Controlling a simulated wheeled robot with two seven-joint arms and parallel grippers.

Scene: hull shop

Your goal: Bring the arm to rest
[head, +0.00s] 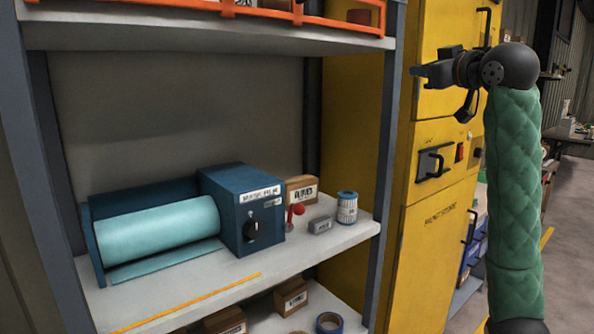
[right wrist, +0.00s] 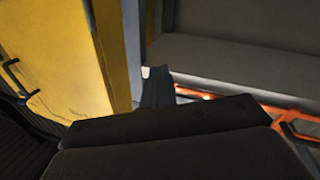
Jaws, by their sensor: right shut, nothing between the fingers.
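My right arm (head: 513,190), in a green quilted sleeve, rises at the right of the head view with its dark wrist bent over at the top. My right gripper (head: 418,71) points left, in front of the yellow cabinet (head: 440,225). It is shut and holds nothing. In the right wrist view the closed fingers (right wrist: 157,86) stick out past the dark gripper body, with the yellow cabinet at left and the grey shelf back at right. My left gripper is not in view.
A shelf unit (head: 330,232) at left bears a blue machine (head: 240,210) with a pale teal roll (head: 158,230), a small carton (head: 301,189) and a striped can (head: 347,208). An orange rack (head: 290,13) lies on the upper shelf. Open floor (head: 570,240) shows at right.

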